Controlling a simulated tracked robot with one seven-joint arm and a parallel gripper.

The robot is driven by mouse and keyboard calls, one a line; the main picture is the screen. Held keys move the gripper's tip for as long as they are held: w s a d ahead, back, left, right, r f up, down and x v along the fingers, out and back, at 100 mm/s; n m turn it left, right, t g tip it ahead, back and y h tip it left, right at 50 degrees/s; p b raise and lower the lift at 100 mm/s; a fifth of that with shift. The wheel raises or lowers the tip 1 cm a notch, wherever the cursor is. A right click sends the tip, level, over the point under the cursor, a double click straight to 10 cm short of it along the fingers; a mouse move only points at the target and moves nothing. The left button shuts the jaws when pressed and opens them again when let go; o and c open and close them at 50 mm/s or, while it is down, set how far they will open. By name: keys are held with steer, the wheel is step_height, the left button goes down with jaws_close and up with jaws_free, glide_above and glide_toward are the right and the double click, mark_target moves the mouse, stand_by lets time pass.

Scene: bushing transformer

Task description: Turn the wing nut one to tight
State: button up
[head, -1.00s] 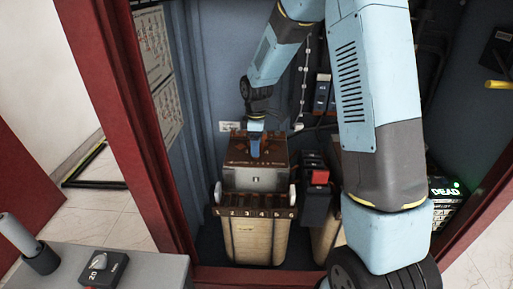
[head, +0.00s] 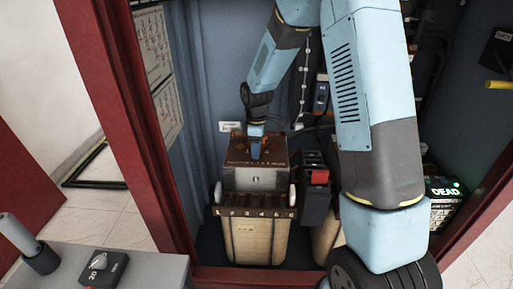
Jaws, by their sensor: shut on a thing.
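The transformer (head: 257,181) stands in the cabinet, a metal box with a brown top on a cream ribbed lower body. My arm reaches down from above, and my gripper (head: 255,151) is at the middle of the brown top. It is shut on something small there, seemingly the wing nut. The nut itself is too small and too covered by the gripper to make out, so its angle and tightness cannot be told. Orange-brown marks or parts (head: 273,146) lie on the top beside the gripper.
A numbered terminal strip (head: 256,212) crosses the transformer's front. A dark unit with a red block (head: 319,177) stands close to its right. A box reading DEAD (head: 444,191) glows green at far right. Red cabinet posts (head: 135,130) frame the opening. A grey bench (head: 120,275) is at front left.

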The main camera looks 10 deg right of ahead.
steer(key=shift+c, duration=1)
steer(key=m, duration=0.3)
steer(key=shift+m, duration=0.3)
steer(key=m, duration=0.4)
steer(key=shift+m, duration=0.3)
steer(key=m, duration=0.4)
steer(key=shift+w+r+m, duration=0.1)
steer(key=shift+m, duration=2.4)
